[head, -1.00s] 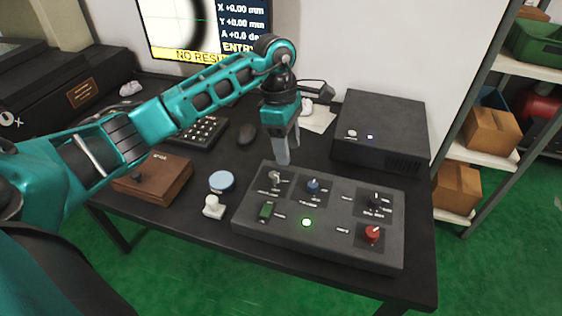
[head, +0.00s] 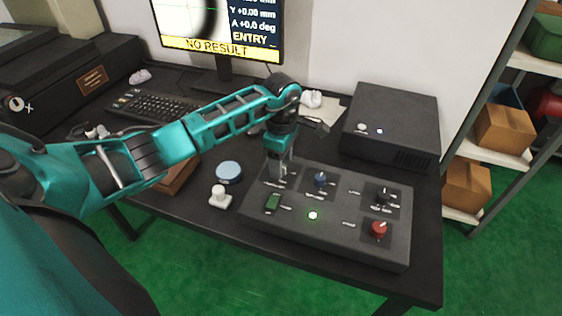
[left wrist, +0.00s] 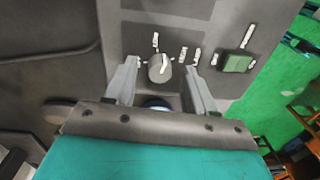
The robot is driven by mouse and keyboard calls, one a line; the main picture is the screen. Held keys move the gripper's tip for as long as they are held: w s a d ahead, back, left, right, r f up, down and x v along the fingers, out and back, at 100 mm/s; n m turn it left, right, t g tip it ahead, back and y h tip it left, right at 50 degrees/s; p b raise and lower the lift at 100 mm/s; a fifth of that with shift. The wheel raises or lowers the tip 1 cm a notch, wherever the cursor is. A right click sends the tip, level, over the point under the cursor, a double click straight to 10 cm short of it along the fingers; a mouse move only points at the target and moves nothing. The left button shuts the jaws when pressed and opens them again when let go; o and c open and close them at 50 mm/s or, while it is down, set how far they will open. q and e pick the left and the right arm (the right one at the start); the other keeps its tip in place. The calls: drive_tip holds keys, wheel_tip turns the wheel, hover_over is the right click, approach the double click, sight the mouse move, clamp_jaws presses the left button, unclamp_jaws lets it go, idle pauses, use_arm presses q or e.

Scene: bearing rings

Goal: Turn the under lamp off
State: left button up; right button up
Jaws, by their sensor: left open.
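My left gripper (head: 281,172) is down at the box's back left, hiding most of a grey knob there. In the left wrist view this grey knob (left wrist: 160,68) sits between the tips of my open left gripper (left wrist: 160,76); contact cannot be told. The green rocker (left wrist: 238,63) also shows there. My right gripper is out of view.
A white-knobbed piece (head: 220,197) and a blue round disc (head: 229,172) stand left of the box. A black case (head: 391,125) with a small light is behind it. A keyboard (head: 150,106) and monitor (head: 218,25) are at the back left.

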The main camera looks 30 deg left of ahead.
use_arm(q)
drive_tip(key=shift+f, duration=0.15)
clamp_jaws()
idle(0.5)
